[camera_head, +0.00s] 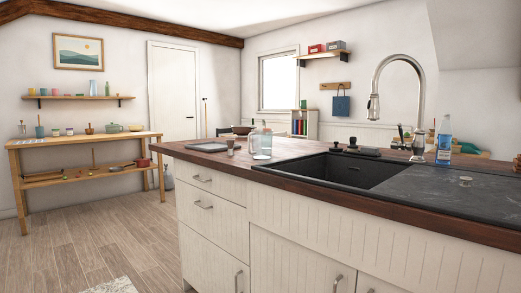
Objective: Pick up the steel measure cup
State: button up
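A small greyish cup-like object (231,147) stands on the wooden countertop, just left of a clear glass jar or jug. A second small, pale metallic object (465,181) sits on the dark sink drainboard at the right. Both are too small for me to tell which one is the steel measure cup. My gripper and arm do not show in this view.
The countertop (300,152) holds the glass jar (262,145), a black sink (345,172), a tall faucet (419,110) and a blue-labelled bottle (444,135). White drawers face me below. Open wooden floor (90,250) lies at the left, before a side table (85,141).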

aim_at(230, 142)
jog(key=i+j+z, duration=0.2)
jog(key=j+z, duration=0.15)
jog(key=j, duration=0.25)
jog(key=i+j+z, duration=0.2)
jog(key=j, duration=0.15)
jog(key=j+z, duration=0.2)
jog(key=j, duration=0.15)
